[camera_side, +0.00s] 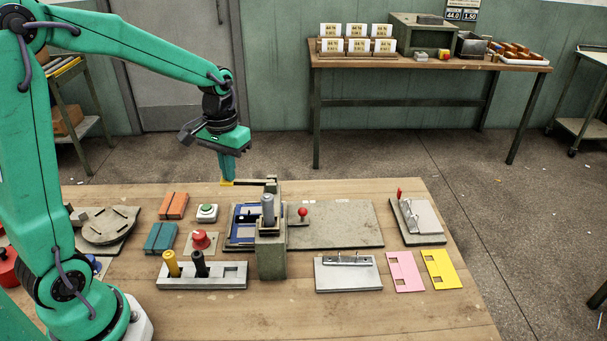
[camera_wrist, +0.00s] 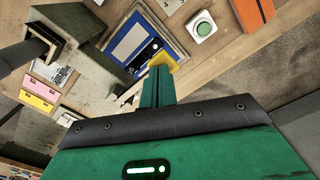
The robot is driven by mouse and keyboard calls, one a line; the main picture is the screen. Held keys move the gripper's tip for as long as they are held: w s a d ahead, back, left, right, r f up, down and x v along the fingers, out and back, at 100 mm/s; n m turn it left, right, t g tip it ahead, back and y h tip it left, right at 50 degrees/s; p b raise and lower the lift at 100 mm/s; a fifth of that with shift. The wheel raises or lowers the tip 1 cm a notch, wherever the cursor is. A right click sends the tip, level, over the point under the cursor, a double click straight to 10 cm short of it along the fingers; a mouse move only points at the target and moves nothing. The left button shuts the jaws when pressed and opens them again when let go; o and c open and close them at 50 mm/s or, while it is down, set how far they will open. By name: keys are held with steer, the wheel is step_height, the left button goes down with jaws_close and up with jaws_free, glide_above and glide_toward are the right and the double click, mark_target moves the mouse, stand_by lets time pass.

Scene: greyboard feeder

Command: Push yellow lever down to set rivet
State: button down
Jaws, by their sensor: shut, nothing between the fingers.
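The yellow lever tip (camera_side: 226,183) sits at the end of a dark arm that reaches left from the top of the grey-green press (camera_side: 272,258). The lever looks roughly level. My gripper (camera_side: 228,177) is shut and empty, pointing down right over the yellow tip; I cannot tell if it touches. In the wrist view the yellow tip (camera_wrist: 166,60) shows just beyond my green fingertips (camera_wrist: 161,73), partly hidden by them. A blue-framed piece (camera_side: 238,236) lies on the plate beside the press and also shows in the wrist view (camera_wrist: 132,43). No rivet can be made out.
A red-knobbed handle (camera_side: 303,212) stands right of the press. A grey block with a yellow peg (camera_side: 171,263) and a black peg (camera_side: 199,264) is in front. A green button (camera_side: 207,211) and a red knob (camera_side: 200,239) lie left. Pink (camera_side: 405,271) and yellow (camera_side: 441,268) cards lie right.

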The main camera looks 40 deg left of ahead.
steer(key=shift+f, duration=1.2)
step_height(320, 180, up, 10)
stand_by(1.3)
steer(key=s+d+r+m+t, duration=0.1)
steer(key=s+d+t, duration=0.1)
steer(key=s, duration=0.5)
steer(key=s+d+r+m+t, duration=0.1)
steer(key=s+d+m+t, duration=0.1)
steer(key=s, duration=0.5)
steer(key=shift+s+d+t, duration=0.4)
steer(key=shift+d+t, duration=0.4)
steer(key=shift+d, duration=0.55)
